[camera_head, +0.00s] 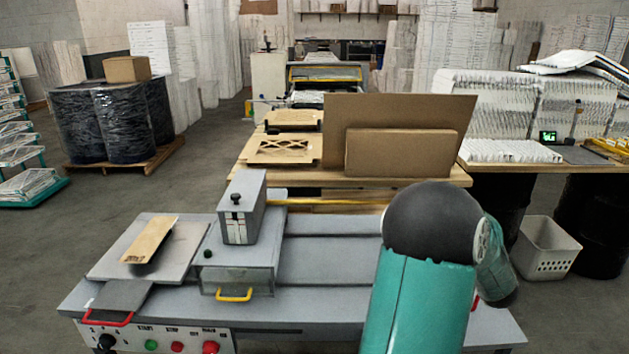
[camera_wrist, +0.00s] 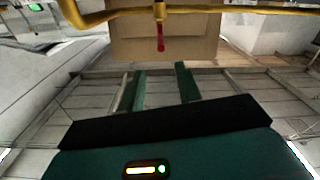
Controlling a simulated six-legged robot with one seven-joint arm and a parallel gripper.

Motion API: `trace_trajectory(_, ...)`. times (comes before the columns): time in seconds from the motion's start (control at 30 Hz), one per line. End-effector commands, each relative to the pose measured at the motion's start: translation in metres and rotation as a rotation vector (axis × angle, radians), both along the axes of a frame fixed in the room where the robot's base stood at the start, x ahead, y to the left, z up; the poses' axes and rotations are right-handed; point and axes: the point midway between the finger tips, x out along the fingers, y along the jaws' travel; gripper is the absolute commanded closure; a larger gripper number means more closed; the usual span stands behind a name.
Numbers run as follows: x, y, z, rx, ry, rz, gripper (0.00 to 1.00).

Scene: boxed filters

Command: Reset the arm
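My arm, teal with a dark rounded joint, rises at the lower right of the head view, in front of the grey machine (camera_head: 330,262). It bends over to the right there, and its gripper end is hidden in that view. In the wrist view my gripper (camera_wrist: 160,86) shows two green fingers set apart with a gap between them. I see nothing held between them. Beyond the fingers are grey slatted surfaces, a brown cardboard surface (camera_wrist: 165,45) and a yellow bar (camera_wrist: 215,11) with a red-tipped part hanging from it.
A flat brown piece (camera_head: 150,240) lies on the machine's left plate. Buttons line its front edge. Behind it, cardboard boxes (camera_head: 400,153) stand on a wooden table. A white basket (camera_head: 545,250) is on the floor at right. Wrapped drums (camera_head: 110,120) stand on a pallet at left, with open floor nearby.

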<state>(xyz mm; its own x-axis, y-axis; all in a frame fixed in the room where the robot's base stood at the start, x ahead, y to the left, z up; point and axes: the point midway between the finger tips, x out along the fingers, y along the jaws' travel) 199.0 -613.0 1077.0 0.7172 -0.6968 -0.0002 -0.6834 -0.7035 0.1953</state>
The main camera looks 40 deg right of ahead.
Motion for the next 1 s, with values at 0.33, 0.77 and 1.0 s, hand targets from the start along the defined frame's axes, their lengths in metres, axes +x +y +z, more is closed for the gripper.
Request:
trace_trajectory(0.33, 0.041, 0.016, 0.019, 0.019, 0.007, -0.017, 0.66)
trace_trajectory(0.77, 0.197, 0.212, 0.069, 0.299, 0.179, 0.031, 0.66)
trace_trajectory(1.0, 0.21, 0.377, 0.065, 0.467, 0.405, 0.201, 0.66)
